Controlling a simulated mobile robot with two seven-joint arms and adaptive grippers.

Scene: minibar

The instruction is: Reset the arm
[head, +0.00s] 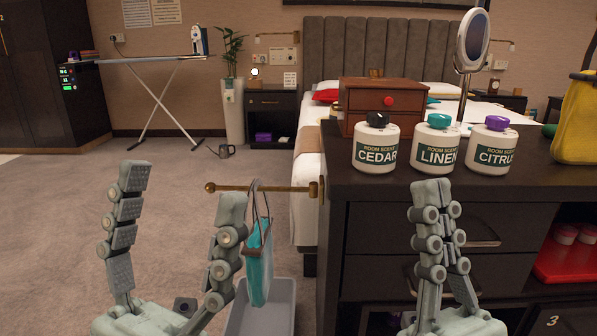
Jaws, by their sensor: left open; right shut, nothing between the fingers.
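My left gripper (183,190) is open at the lower left, its two fingers upright and wide apart with nothing between them. Its right finger stands in front of the left part of a brass rod (285,188). A teal bag (259,270) hangs by its dark handles from that rod, just right of this finger. I cannot tell whether finger and bag touch. My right gripper (432,190) is shut and empty, pointing up in front of the dark cabinet (375,220) and below the LINEN bottle (435,146).
A CEDAR bottle (376,147) and a CITRUS bottle (492,148) stand near the counter's front edge. Behind are a wooden box (365,95), a round mirror (472,42) and a yellow bag (577,115). A grey bin (283,318) sits below the teal bag. Carpet on the left is open.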

